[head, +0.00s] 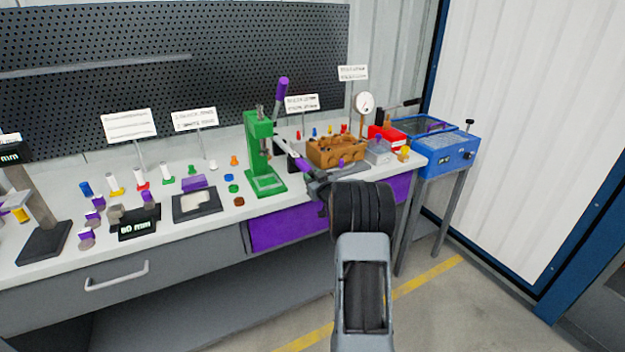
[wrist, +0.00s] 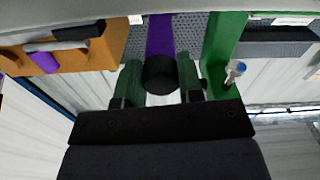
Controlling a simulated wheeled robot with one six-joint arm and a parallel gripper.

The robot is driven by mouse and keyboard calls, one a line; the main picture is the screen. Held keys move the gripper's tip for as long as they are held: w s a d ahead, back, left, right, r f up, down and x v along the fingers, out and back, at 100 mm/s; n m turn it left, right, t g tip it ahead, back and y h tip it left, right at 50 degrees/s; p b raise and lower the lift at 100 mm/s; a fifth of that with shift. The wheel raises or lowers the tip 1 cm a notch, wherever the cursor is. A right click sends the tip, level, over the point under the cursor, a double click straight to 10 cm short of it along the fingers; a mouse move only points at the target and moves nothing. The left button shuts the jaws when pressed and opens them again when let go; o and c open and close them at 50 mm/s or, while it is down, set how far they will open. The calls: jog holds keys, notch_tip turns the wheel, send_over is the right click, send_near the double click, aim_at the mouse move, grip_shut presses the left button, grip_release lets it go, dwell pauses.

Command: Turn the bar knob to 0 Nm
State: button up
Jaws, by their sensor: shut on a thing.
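In the wrist view the same purple bar (wrist: 160,35) ends in a round black knob (wrist: 160,75). My gripper (wrist: 160,84) has one finger on each side of this knob and is shut on it. In the head view the knob is largely hidden by my gripper. No Nm scale or marking can be read in either view.
The orange-brown block (head: 336,151) stands right of the press, near a dial gauge (head: 365,104) and a red box (head: 386,138). A black tray (head: 197,206) and several small coloured parts lie left. A blue tank (head: 450,153) stands beyond the bench's right end.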

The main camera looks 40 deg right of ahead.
jog(key=n+b, duration=0.1)
jog(key=b, duration=0.1)
jog(key=n+b, duration=0.1)
jog(key=b, duration=0.1)
jog(key=shift+d+f+n, duration=0.1)
jog(key=shift+f+n, duration=0.2)
jog(key=shift+n, duration=0.1)
jog(key=n+b, duration=0.4)
jog(key=b, duration=0.1)
jog(key=shift+n, duration=0.3)
jog(key=n+b, duration=0.3)
jog(key=shift+r, duration=0.15)
jog(key=n+b, duration=0.4)
jog(key=n, duration=0.1)
jog(key=n+b, duration=0.3)
jog(key=n, duration=0.1)
jog(key=shift+r+n, duration=0.15)
jog(key=shift+n, duration=0.15)
jog(key=n+b, duration=0.2)
jog(key=n, duration=0.1)
jog(key=shift+n+b, duration=0.3)
jog(key=shift+b, duration=0.05)
jog(key=n+b, duration=0.2)
jog(key=n, duration=0.1)
jog(key=shift+r+n, duration=0.1)
jog(key=shift+n, duration=0.2)
jog(key=shift+r+n+b, duration=0.1)
jog(key=shift+n+b, duration=0.9)
jog(key=shift+n, duration=1.3)
